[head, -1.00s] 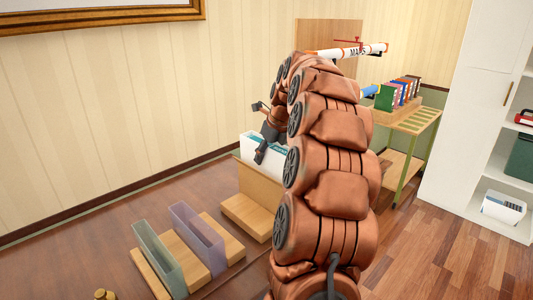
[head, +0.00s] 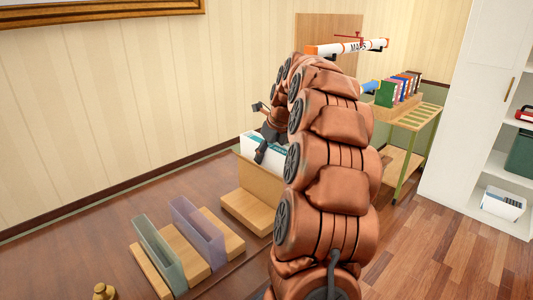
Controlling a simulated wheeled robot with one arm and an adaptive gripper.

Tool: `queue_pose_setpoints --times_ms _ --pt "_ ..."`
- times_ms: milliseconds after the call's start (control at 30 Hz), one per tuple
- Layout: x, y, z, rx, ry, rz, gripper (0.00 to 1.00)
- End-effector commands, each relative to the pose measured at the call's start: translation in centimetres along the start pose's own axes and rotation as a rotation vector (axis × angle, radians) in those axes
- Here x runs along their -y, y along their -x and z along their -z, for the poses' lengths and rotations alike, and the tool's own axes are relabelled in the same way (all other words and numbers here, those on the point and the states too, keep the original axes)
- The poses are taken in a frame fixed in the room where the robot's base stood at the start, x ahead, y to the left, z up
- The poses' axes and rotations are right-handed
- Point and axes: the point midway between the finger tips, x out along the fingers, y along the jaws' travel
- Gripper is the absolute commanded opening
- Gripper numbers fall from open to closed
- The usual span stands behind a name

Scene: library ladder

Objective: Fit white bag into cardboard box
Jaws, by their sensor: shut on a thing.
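A white bag (head: 249,143) with teal print on its side shows at the middle of the head view. Its lower part is hidden behind the front wall of the cardboard box (head: 258,178), so it looks to be at least partly inside the box. I cannot tell how deep it sits. My gripper (head: 262,148) is at the top of the bag, its dark fingers pointing down and to the left, shut on the bag. My arm hides the right side of the bag and box.
The box stands on a wooden stand (head: 246,212). A clear greenish holder (head: 158,257) and a purple one (head: 198,233) stand to its left. A table with books (head: 400,92) and a white cabinet (head: 458,120) are at the right. Floor at right is clear.

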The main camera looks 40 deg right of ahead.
Motion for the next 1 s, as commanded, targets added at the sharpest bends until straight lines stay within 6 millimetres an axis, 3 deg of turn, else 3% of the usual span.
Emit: queue_pose_setpoints --times_ms 400,433,700,1000 --pt "0.0 -0.71 0.3 0.001 0.0 0.0 0.13" --pt "0.0 -0.69 0.29 0.001 0.0 0.0 0.55" --pt "-0.01 -0.72 0.33 -0.001 0.0 0.0 0.82" --pt "-0.02 -0.73 0.34 -0.001 0.0 -0.001 0.82"
